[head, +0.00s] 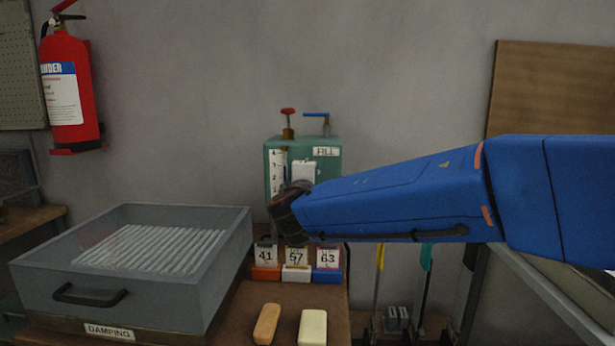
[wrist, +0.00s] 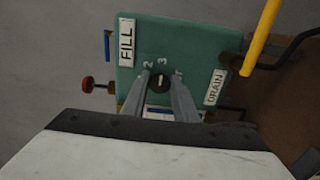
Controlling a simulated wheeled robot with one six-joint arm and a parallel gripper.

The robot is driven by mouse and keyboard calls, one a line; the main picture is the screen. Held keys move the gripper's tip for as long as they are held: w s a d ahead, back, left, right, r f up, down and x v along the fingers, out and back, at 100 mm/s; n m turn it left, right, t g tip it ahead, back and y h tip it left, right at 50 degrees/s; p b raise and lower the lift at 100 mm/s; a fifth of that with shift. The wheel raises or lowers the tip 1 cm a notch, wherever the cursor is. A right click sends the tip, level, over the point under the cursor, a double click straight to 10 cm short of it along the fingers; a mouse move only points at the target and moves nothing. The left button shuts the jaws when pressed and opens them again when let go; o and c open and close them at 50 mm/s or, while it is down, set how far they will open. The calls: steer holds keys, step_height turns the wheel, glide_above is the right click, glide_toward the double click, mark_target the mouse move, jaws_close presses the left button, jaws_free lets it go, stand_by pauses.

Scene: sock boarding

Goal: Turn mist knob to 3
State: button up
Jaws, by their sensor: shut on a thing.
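The green tank (head: 331,155) stands against the wall in the head view. Its green front panel (wrist: 190,40) fills the middle of the wrist view, turned on its side. The black mist knob (wrist: 160,84) sits on this panel with printed numbers beside it, 2 and 3 among them. A pale mark on the knob runs roughly up and down in the wrist view; I cannot tell exactly which number it points at. My gripper (wrist: 161,80) has a finger on each side of the knob and is shut on it. In the head view my arm hides the knob and fingers.
FILL (wrist: 127,42) and DRAIN (wrist: 215,87) labels flank the knob. A red-handled valve (head: 288,115) and blue lever (head: 317,114) top the tank. Number cards (head: 296,257) stand below my arm. A grey damping tray (head: 150,290) is at left. A yellow pipe (wrist: 260,38) passes nearby.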

steer(key=shift+f, duration=0.1)
steer(key=o, duration=1)
steer(key=shift+s, duration=0.15)
steer(key=s, duration=1.7)
steer(key=shift+s+a, duration=0.1)
steer(key=shift+a, duration=0.2)
